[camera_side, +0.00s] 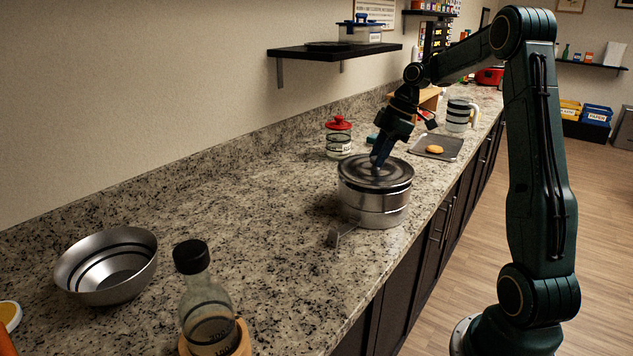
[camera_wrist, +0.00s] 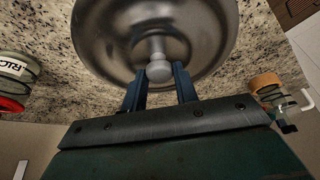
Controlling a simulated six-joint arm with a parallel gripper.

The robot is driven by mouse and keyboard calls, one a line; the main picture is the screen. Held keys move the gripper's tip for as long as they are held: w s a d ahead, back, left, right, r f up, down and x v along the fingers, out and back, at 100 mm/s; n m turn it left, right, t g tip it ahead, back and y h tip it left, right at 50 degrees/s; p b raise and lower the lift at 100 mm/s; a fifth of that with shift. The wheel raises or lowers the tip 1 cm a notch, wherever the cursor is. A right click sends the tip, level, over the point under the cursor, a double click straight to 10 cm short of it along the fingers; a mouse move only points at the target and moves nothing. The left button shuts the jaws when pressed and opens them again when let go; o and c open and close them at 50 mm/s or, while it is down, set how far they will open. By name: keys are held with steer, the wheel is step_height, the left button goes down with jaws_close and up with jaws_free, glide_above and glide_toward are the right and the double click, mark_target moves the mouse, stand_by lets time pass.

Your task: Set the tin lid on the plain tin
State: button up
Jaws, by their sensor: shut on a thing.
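The tin lid (camera_side: 372,173) is a round, dark metal disc at the top of the plain tin (camera_side: 375,212), a silver cylinder near the counter's front edge. In the side view the lid lies level over the tin's mouth; I cannot tell whether it rests on the rim or is just above it. My gripper (camera_side: 379,162) points down at the lid's middle. In the wrist view the lid (camera_wrist: 115,35) fills the top, its knob (camera_wrist: 158,70) between my two fingers (camera_wrist: 160,82), which are shut on it. The tin's inside is hidden.
A red-lidded jar (camera_side: 339,140) stands behind the tin. A tray (camera_side: 455,143) with a bun and a striped container (camera_side: 458,115) lie farther off. A steel bowl (camera_side: 107,265) and a black-capped bottle (camera_side: 205,305) stand at the near left.

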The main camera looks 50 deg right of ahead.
steer(key=shift+f, duration=0.65)
steer(key=o, duration=1.1)
steer(key=shift+r, duration=0.1)
steer(key=shift+v, duration=5.8)
